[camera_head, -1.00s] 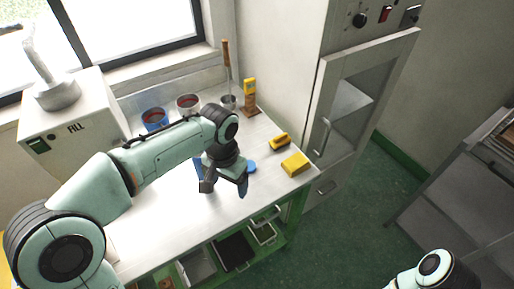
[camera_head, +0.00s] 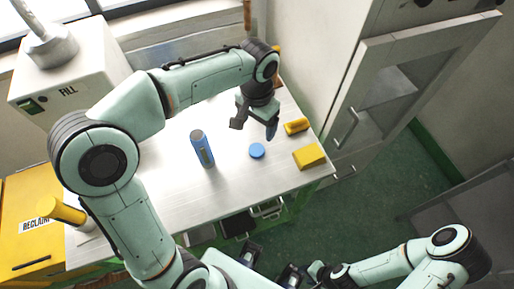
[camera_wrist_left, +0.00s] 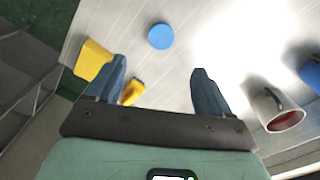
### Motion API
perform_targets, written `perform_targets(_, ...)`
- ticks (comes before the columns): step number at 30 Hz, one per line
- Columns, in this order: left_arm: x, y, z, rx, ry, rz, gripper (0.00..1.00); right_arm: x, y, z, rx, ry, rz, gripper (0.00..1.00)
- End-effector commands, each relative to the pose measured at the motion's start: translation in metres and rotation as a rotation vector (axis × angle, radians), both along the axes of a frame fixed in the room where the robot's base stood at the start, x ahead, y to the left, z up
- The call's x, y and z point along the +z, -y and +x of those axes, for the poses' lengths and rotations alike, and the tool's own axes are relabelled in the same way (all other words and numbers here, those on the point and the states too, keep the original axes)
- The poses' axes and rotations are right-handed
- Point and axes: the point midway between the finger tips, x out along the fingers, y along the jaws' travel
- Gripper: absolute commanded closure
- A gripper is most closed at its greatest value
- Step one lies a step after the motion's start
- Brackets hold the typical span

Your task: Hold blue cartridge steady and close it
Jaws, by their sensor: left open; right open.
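The blue cartridge (camera_head: 203,150) stands upright on the light work table, with a dark top end and a label on its side. A round blue cap (camera_head: 257,151) lies flat on the table to its right, apart from it; the cap also shows in the left wrist view (camera_wrist_left: 160,36). My left gripper (camera_head: 254,128) is open and empty above the table, beyond the cap and right of the cartridge. Its two fingers (camera_wrist_left: 158,72) show apart in the left wrist view. My right gripper (camera_head: 270,264) is open and low at the table's near side, partly hidden.
A yellow block (camera_head: 308,156) and another yellow item (camera_head: 296,126) lie at the table's right end. A mug with red inside (camera_wrist_left: 278,110) shows in the left wrist view. A white FILL machine (camera_head: 68,88) and yellow RECLAIM box (camera_head: 30,215) are at left.

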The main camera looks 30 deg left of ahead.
Motion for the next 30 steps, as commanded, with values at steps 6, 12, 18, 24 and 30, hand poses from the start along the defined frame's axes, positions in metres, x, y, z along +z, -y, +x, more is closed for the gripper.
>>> perform_targets(6,-0.045,0.0,-0.001,0.001,-0.006,0.0,0.19,-0.009,0.0,-0.003,0.0,-0.003,0.0,0.57)
perform_targets(12,-0.07,-0.001,-0.001,0.0,-0.003,0.001,0.19,-0.012,0.0,-0.005,0.001,-0.005,-0.001,0.57)
perform_targets(18,-0.074,0.0,0.0,0.0,0.0,0.0,0.19,-0.012,0.0,-0.005,0.001,-0.005,-0.001,0.57)
perform_targets(24,-0.075,-0.001,0.0,0.001,-0.001,0.0,0.19,-0.012,0.0,-0.005,0.001,-0.005,-0.001,0.57)
perform_targets(30,-0.101,-0.002,-0.003,0.002,-0.006,0.0,0.19,-0.014,0.0,-0.005,0.0,-0.006,0.0,0.57)
